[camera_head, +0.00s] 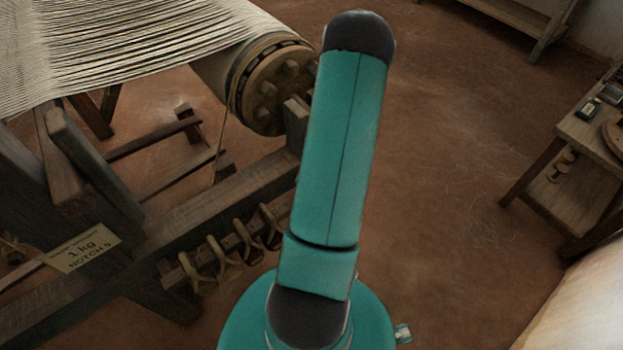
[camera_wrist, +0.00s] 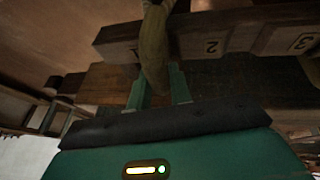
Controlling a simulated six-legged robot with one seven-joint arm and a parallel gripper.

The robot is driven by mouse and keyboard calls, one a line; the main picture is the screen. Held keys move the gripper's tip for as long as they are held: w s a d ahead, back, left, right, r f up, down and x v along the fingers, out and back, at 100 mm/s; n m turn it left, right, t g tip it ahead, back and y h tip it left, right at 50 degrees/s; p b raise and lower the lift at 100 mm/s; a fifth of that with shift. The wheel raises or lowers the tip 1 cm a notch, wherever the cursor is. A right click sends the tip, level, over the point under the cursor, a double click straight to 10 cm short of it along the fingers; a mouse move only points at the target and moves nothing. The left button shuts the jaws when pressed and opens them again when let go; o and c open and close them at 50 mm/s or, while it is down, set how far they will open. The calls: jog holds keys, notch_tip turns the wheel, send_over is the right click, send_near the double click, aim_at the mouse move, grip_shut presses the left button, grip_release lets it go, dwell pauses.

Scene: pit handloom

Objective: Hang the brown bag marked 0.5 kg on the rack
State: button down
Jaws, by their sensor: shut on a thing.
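In the wrist view my gripper (camera_wrist: 158,88) is shut on a brownish, elongated bag (camera_wrist: 154,50). The bag extends from between the fingers to the top edge of the picture, where it is cut off. No weight mark can be read on it. Close beyond the bag is a dark wooden rail with pale blocks numbered 2 (camera_wrist: 211,46) and 3 (camera_wrist: 304,42). I cannot tell whether the bag touches it or whether this rail is the rack. My gripper and the held bag do not show in the head view.
In the head view the loom (camera_head: 60,180) fills the left, with several tan loops (camera_head: 229,260) along its lower beam. A small table (camera_head: 545,190) stands right. The floor (camera_head: 450,150) between is clear.

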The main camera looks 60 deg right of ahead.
jog(key=shift+f, duration=0.2)
jog(key=c, duration=1.2)
grip_release()
jog(key=v, duration=1.3)
jog(key=shift+s+a+r, duration=0.1)
jog(key=shift+s+r, duration=0.05)
jog(key=shift+r, duration=0.2)
